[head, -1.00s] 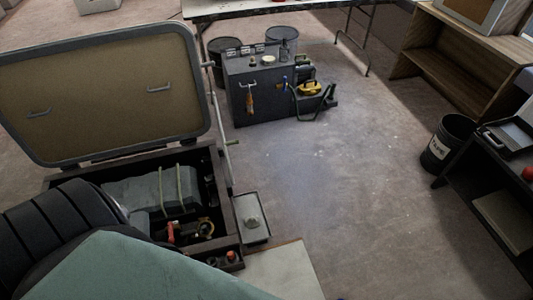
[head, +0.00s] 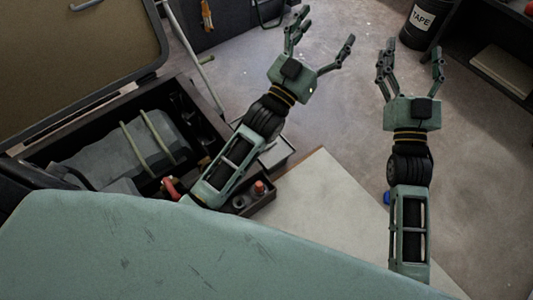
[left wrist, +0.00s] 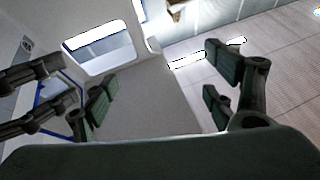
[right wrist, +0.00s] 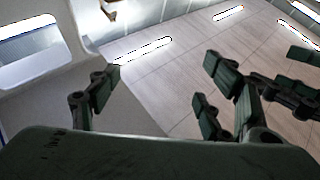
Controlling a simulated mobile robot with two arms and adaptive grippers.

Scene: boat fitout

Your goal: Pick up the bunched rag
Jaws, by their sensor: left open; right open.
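I cannot make out a bunched rag in any view. A small blue item (head: 387,198) shows at the left edge of my right forearm, mostly hidden, and I cannot tell what it is. My left gripper (head: 323,38) is raised above the floor right of the open locker, fingers spread and empty. My right gripper (head: 412,62) is open and empty further right, with floor seen behind it. The left wrist view shows the left fingers (left wrist: 160,88) apart, facing walls and ceiling. The right wrist view shows the right fingers (right wrist: 155,88) apart with nothing between them.
An open locker (head: 95,128) with a strapped grey bundle (head: 120,150) lies left, its lid (head: 75,70) raised. A pale board (head: 320,205) lies below my arms. A tape bin (head: 422,24) and dark bench (head: 478,62) stand upper right. Floor between is clear.

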